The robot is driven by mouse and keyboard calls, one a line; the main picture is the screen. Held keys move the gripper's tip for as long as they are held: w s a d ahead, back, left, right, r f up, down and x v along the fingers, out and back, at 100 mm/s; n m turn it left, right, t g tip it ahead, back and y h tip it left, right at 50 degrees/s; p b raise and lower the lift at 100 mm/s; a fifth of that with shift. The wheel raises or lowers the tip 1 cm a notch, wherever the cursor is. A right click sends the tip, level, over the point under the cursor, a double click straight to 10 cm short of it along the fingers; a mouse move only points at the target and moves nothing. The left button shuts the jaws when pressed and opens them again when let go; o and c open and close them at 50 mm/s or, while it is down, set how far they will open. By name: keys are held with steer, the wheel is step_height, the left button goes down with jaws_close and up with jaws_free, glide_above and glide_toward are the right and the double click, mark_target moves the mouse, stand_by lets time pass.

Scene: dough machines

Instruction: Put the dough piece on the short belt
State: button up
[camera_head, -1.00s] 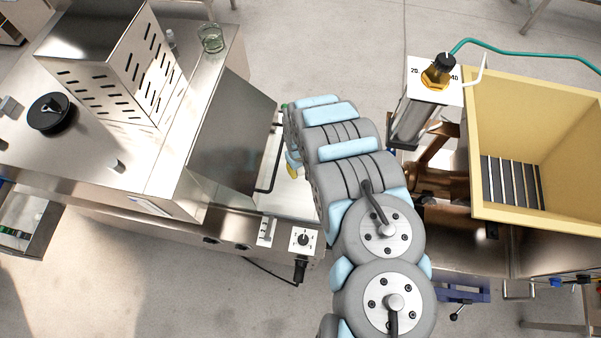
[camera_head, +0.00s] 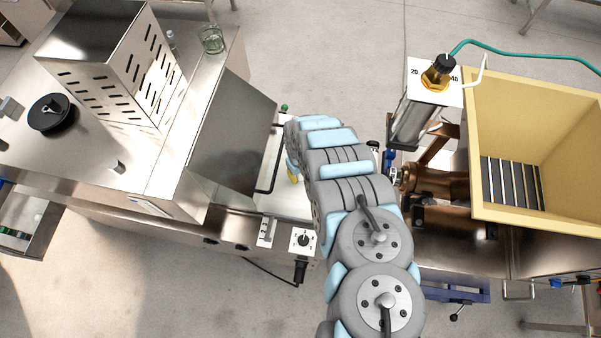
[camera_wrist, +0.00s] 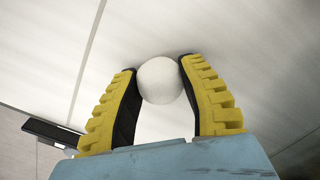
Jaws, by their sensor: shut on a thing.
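The dough piece (camera_wrist: 160,80) is a smooth white ball between the two yellow-and-black fingers of my gripper (camera_wrist: 158,85) in the wrist view. The fingers are shut on it, one at each side. A pale, flat surface fills the view behind the ball; I cannot tell whether the ball touches it. In the head view my arm hides the ball and most of the gripper; only a bit of yellow finger (camera_head: 293,179) shows at the arm's left edge. It is over the short, light belt (camera_head: 285,205) at the right end of the left machine.
The left steel machine (camera_head: 235,130) has an upright panel and a dark bar beside the belt. A control box with a knob (camera_head: 303,241) sits at the belt's front edge. On the right stands a machine with a cream hopper (camera_head: 490,222) and a copper-coloured outlet (camera_head: 430,180).

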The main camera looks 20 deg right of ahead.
steer(key=shift+f, duration=0.1)
steer(key=o, duration=1.1)
steer(key=shift+c, duration=0.2)
steer(key=shift+r, duration=0.2)
steer(key=shift+w+r, duration=0.15)
steer(key=shift+r, duration=2.2)
step_height(320, 180, up, 6)
steer(key=shift+d+f+p, duration=0.1)
steer(key=shift+f+p, duration=0.1)
steer(key=shift+p, duration=0.15)
steer(key=shift+r+p, duration=0.35)
steer(key=shift+r, duration=0.45)
